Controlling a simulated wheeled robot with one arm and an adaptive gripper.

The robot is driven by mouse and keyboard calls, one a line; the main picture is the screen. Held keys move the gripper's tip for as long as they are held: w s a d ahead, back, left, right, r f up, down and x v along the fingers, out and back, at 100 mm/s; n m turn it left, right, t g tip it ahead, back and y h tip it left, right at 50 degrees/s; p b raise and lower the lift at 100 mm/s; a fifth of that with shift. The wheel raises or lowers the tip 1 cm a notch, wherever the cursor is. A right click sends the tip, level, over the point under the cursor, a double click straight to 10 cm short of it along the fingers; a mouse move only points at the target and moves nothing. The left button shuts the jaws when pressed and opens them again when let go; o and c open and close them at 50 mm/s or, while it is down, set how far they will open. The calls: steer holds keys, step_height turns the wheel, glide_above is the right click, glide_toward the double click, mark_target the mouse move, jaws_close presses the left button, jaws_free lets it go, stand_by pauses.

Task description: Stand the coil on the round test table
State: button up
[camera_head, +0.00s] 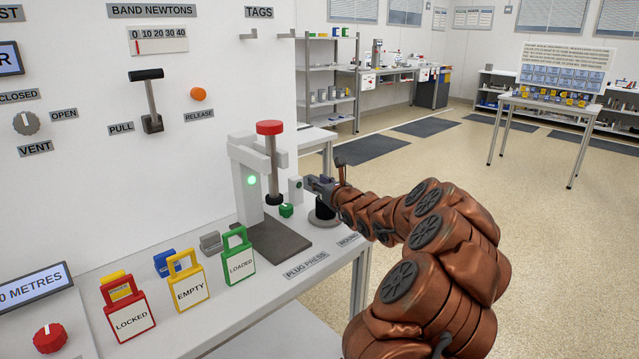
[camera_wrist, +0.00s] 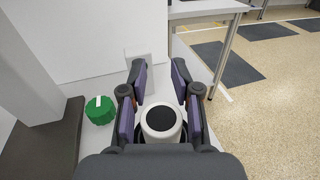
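A white round piece with a dark centre (camera_wrist: 161,118), possibly the coil, lies between the spread fingers of my gripper (camera_wrist: 161,92) in the wrist view. A narrow gap seems to show beside it, and I cannot tell whether the pads touch it. In the head view my gripper (camera_head: 320,184) is at the bench's right end, beside the press. Just below it a dark cylinder (camera_head: 323,210) stands on a pale disc; I cannot tell whether this is the same piece.
The plug press (camera_head: 249,184) with its red-topped plunger stands left of my gripper. A green knob (camera_wrist: 99,110) is close to the left finger. LOCKED (camera_head: 130,313), EMPTY (camera_head: 189,288) and LOADED (camera_head: 238,264) tags stand along the bench. Open floor lies to the right.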

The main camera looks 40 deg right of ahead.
steer(key=shift+o, duration=0.7)
steer(key=shift+r, duration=0.1)
steer(key=shift+r+p, duration=0.15)
steer(key=shift+p, duration=0.15)
steer(key=b+v, duration=0.1)
steer(key=v, duration=1.1)
steer(key=shift+a, duration=0.1)
